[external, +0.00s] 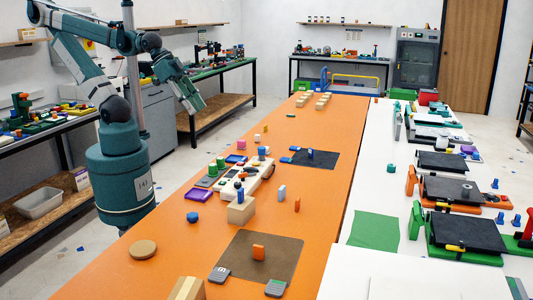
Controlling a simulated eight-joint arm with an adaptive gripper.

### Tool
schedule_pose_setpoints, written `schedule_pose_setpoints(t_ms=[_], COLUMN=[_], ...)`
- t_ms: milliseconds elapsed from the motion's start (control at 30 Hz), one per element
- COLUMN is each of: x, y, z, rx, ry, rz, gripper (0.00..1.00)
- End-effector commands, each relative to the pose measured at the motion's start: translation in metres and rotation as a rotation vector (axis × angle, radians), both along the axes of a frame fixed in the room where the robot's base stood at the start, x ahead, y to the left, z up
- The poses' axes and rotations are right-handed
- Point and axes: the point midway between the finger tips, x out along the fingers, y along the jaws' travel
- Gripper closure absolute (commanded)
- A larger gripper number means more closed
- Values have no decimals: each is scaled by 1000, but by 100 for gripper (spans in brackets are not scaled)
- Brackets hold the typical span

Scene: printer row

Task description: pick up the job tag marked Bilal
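No name is readable at this size, so I cannot tell which thing is the job tag marked Bilal. Two grey tag-like pieces with pale markings lie at the front of the orange table: a left one (219,274) at the brown mat's corner and a right one (276,288) near its front edge. Other small flat pieces lie further back, among them a purple one (198,194). My gripper (196,103) hangs in the air left of the table, well above and apart from these pieces. Its fingers are too small to show whether they are open.
A cream machine-like piece (255,178) and a tan block (241,209) stand mid-table. A dark mat (318,159) lies behind. The white table (360,270) at right holds several printers.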

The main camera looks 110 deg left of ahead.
Motion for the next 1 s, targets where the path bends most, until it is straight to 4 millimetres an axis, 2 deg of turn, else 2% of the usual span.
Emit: schedule_pose_setpoints(t_ms=[267, 467, 1000], x=[2, 13, 72], y=[0, 1, 4], z=[1, 3, 5], rx=[6, 32, 158], ry=[4, 23, 128], rz=[-8, -48, -283], gripper=[72, 72, 72])
